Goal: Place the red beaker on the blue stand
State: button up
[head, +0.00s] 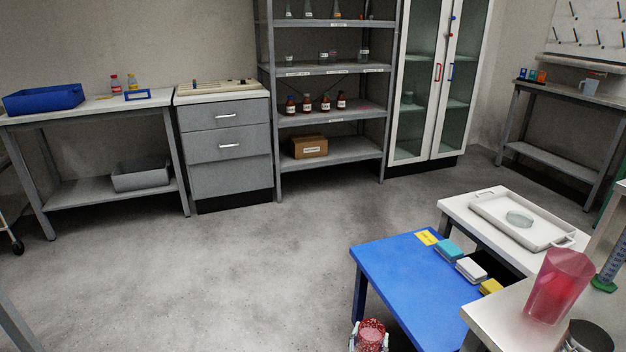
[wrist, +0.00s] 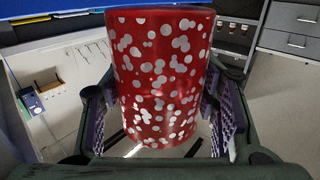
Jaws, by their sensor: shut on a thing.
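My gripper (head: 370,338) is at the bottom edge of the head view, in front of the blue stand. It is shut on a red beaker with white spots (head: 371,329). In the wrist view this spotted red beaker (wrist: 160,80) fills the middle, with a finger pad on each side. The blue stand (head: 400,278) is a low blue table, right of centre in the head view. A blue surface also shows along the top of the wrist view (wrist: 45,9). A plain translucent red beaker (head: 558,288) stands on the pale bench at the right, apart from my gripper.
The blue stand carries a yellow label (head: 427,238) and teal (head: 448,250), white (head: 471,270) and yellow (head: 491,287) blocks along its right side. Its left and middle are bare. A white tray (head: 489,217) lies on the table behind. A dark-topped jar (head: 590,337) stands near the plain beaker.

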jog(key=s+a+r, duration=0.1)
jog(key=s+a, duration=0.1)
jog(key=a, duration=0.5)
jog(key=s+a+r+y, duration=0.1)
jog(key=s+a+r, duration=0.1)
jog(key=a, duration=0.6)
jog(key=shift+s+a+n, duration=0.2)
jog(key=shift+n, duration=0.2)
